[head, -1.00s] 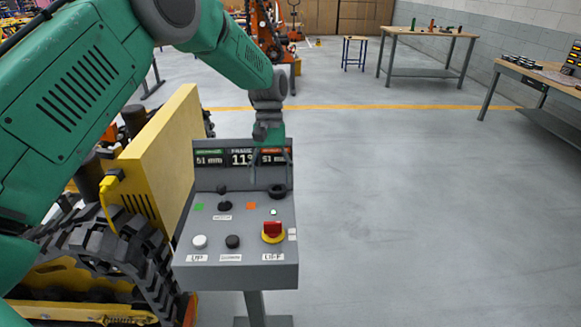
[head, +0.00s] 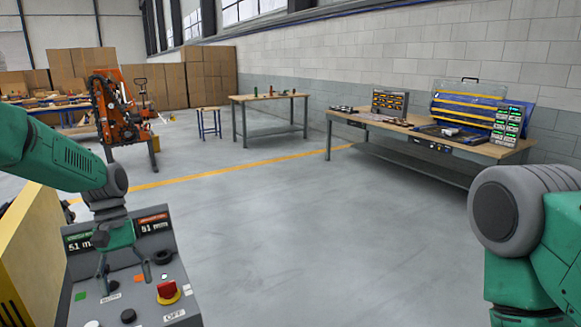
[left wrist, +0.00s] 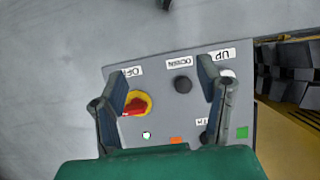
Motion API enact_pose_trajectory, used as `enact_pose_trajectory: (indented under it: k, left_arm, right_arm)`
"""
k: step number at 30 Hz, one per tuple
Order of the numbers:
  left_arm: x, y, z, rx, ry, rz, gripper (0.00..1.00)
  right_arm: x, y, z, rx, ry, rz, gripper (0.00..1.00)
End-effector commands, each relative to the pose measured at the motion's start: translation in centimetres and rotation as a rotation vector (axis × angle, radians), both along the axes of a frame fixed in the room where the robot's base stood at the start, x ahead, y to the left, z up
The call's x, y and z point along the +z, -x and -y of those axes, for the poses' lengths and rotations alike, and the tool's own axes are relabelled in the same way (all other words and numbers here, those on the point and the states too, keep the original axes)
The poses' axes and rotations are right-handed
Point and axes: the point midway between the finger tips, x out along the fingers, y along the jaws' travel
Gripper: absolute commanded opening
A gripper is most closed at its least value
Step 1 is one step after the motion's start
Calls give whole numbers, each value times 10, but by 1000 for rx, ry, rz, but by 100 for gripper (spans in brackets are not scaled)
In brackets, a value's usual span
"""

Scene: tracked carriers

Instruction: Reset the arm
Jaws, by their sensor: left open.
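My left gripper (head: 122,268) hangs over the grey control console (head: 140,299) at the lower left of the head view. Its fingers point down and are open, with nothing held between them. In the left wrist view the two fingers (left wrist: 160,95) frame the panel. There the red rotary switch on its yellow base (left wrist: 136,104) is beside one finger, and a black button (left wrist: 183,84) shows between the fingers. The red switch also shows in the head view (head: 168,291). Of my right arm only links show at the right edge; its gripper is out of view.
A yellow panel (head: 28,255) stands left of the console. A workbench (head: 440,137) with cases and devices runs along the right wall. A smaller table (head: 268,97) and an orange machine (head: 118,110) stand farther back. The middle floor is clear.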

Motion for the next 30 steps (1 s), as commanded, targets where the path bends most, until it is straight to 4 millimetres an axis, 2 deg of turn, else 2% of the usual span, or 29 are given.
enact_pose_trajectory:
  k: [1,11,17,19,23,27,30]
  left_arm:
    - [1,1,0,0,0,1,60]
    - [-68,19,14,-48,-17,39,60]
    - [-127,47,25,-100,-33,83,60]
    - [-152,60,30,-126,-40,102,60]
    - [-214,101,41,-191,-56,145,60]
    - [-285,171,52,-298,-78,214,60]
    - [-319,224,57,-380,-90,271,60]
  right_arm:
    - [0,0,0,0,0,0,40]
    - [-13,0,0,0,0,1,40]
    - [-25,0,0,0,0,1,40]
    - [-31,0,0,0,0,0,40]
    - [-46,0,0,0,0,0,40]
    - [-68,1,0,0,0,0,40]
    - [-83,1,0,0,0,0,40]
